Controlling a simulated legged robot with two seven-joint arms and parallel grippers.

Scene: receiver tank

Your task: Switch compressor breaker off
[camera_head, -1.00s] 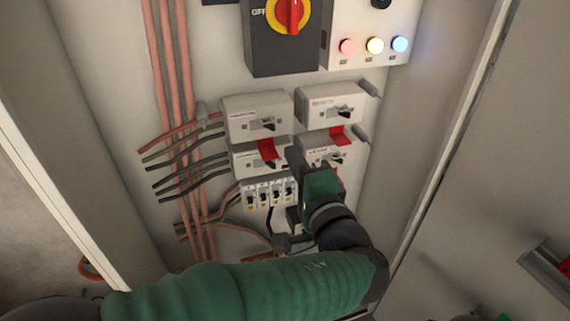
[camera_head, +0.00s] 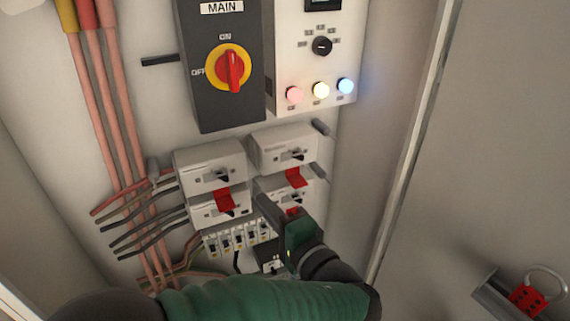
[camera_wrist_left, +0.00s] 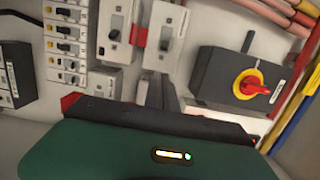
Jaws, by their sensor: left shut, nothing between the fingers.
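Several white breaker boxes sit on the panel in two columns: upper left (camera_head: 208,165), upper right (camera_head: 283,146), lower left (camera_head: 207,214) and lower right (camera_head: 270,185). Each has a dark toggle. Red tabs (camera_head: 225,201) stick out at the lower two. The labels are too small to read, so I cannot tell which is the compressor breaker. My left gripper (camera_head: 264,205) is shut and empty, just in front of the lower right box and partly hiding it. Contact cannot be told. In the left wrist view, white breakers (camera_wrist_left: 163,35) show beyond the fingers (camera_wrist_left: 160,92). My right gripper is not in view.
The black main switch (camera_head: 220,100) with a red knob is above left. A control box (camera_head: 290,65) with lit lamps is beside it. Small breakers (camera_head: 235,238) sit below, cables (camera_head: 105,140) at left. A red padlock (camera_head: 528,297) is at lower right.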

